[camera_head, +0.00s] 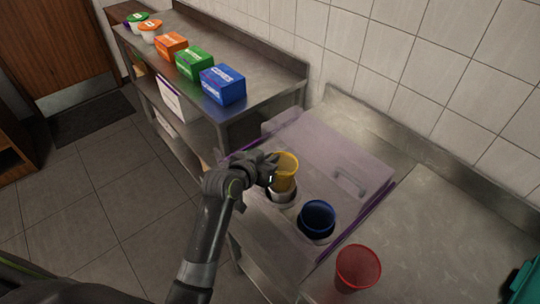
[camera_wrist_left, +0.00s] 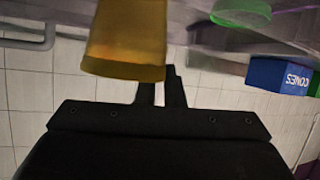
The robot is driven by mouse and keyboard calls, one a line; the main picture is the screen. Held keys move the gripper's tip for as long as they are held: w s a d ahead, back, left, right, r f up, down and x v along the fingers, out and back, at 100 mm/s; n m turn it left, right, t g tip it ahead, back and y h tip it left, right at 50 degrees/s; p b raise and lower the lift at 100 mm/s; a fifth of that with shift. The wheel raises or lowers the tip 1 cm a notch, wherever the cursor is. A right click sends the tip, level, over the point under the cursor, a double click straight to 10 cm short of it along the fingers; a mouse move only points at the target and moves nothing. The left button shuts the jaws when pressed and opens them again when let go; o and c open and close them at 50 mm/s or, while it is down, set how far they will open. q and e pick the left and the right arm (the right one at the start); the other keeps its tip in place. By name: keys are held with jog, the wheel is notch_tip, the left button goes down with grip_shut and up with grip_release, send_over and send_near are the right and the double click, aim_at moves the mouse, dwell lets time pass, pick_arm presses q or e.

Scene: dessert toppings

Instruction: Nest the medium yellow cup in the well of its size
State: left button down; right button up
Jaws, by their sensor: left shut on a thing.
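The yellow cup (camera_head: 286,172) is held upright by my left gripper (camera_head: 270,168), which is shut on it from its left side. It also shows large in the left wrist view (camera_wrist_left: 126,45), in front of the gripper's fingers (camera_wrist_left: 162,88). In the head view the cup is over a pale round well (camera_head: 282,198) in the translucent purple organizer (camera_head: 345,160). I cannot tell whether its base is above the rim or slightly inside. The blue cup (camera_head: 318,214) sits in another well at the front right. My right gripper is not in view.
A red cup (camera_head: 358,265) stands on the steel counter (camera_head: 430,225) at the right. A raised handle (camera_head: 350,178) is on the organizer. Orange (camera_head: 171,46), green (camera_head: 194,64) and blue (camera_head: 222,85) boxes stand on the back shelf, with lidded tubs beyond.

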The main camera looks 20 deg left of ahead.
pick_arm(q)
jog(key=shift+f+b, duration=0.55)
jog(key=shift+f, duration=0.6)
jog(key=shift+w+f+b, duration=0.2)
jog(key=shift+f+b, duration=0.15)
jog(key=shift+b, duration=0.1)
jog(key=shift+s+f+b, duration=0.15)
jog(key=shift+f+b, duration=0.25)
jog(key=shift+f, duration=0.35)
